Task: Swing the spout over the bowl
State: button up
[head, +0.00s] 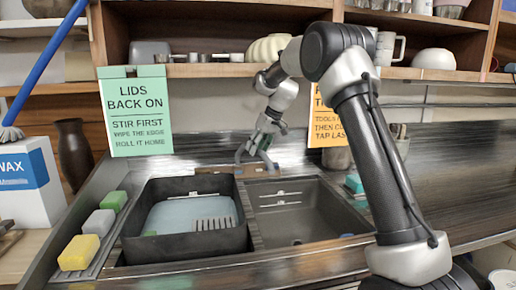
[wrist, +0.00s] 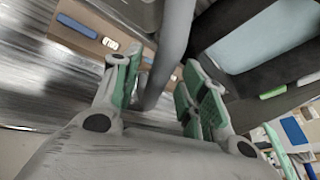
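The grey curved spout (head: 241,154) rises at the back of the sink, near the divider between its two bowls. The left bowl holds a black tub (head: 132,222) with pale blue contents; the right bowl (head: 300,220) is grey and looks empty. My gripper (head: 262,143) is at the spout, reaching down from above. In the wrist view the green-padded fingers of my gripper (wrist: 156,66) are spread, and the spout (wrist: 174,45) passes between them. A gap shows beside it; contact with either pad is unclear. The fingers partly hide the spout in the head view.
Yellow (head: 79,252), grey (head: 99,223) and green (head: 113,201) sponges line the left ledge. A green sign (head: 135,112) and an orange sign (head: 325,125) hang behind the sink. A shelf (head: 210,70) with crockery runs above my gripper. The right counter (head: 450,160) is largely clear.

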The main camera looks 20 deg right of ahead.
jog(key=v, duration=1.2)
